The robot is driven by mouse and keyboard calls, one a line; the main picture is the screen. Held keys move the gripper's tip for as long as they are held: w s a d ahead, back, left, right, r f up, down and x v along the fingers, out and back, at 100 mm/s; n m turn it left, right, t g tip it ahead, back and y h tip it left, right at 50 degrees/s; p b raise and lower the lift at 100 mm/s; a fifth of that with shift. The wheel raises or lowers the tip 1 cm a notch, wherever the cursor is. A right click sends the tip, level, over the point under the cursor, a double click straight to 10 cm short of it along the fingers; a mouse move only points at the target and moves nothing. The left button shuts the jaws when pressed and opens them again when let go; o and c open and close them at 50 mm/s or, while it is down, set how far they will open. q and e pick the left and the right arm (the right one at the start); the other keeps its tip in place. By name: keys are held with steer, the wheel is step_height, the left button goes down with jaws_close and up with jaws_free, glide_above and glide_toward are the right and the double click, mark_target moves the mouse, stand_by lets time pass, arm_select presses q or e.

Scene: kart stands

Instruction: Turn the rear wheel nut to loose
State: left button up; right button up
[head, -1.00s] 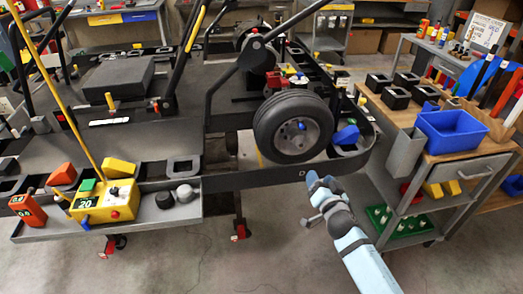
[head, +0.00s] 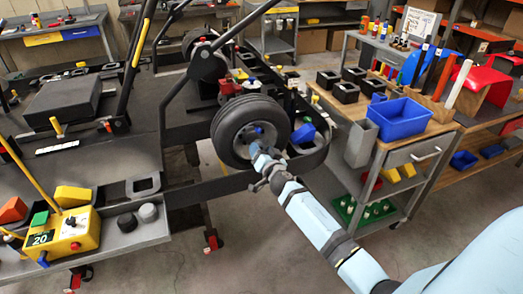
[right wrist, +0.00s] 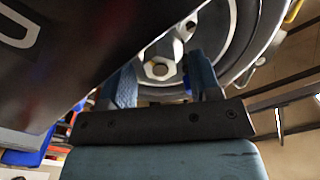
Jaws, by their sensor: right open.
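The rear wheel (head: 228,140), a black tyre on a grey hub, stands at the end of the kart frame. A small blue part (head: 258,129) shows at its hub. My right gripper (head: 258,153) is open just in front of the hub, below the blue part. In the right wrist view, the fingers of my gripper (right wrist: 161,80) stand either side of a silver hex nut (right wrist: 158,69) on the hub. Whether they touch it I cannot tell. A bit of blue shows beside the right finger. My left gripper is not in view.
A dark panel (right wrist: 70,50) fills the upper left of the wrist view, close to my gripper. A cart with a blue bin (head: 400,118) stands right of the wheel. A yellow box (head: 65,232) sits on the kart's front-left tray. Floor below the wheel is clear.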

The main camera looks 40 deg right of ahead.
steer(key=shift+w, duration=0.3)
steer(key=c, duration=0.9)
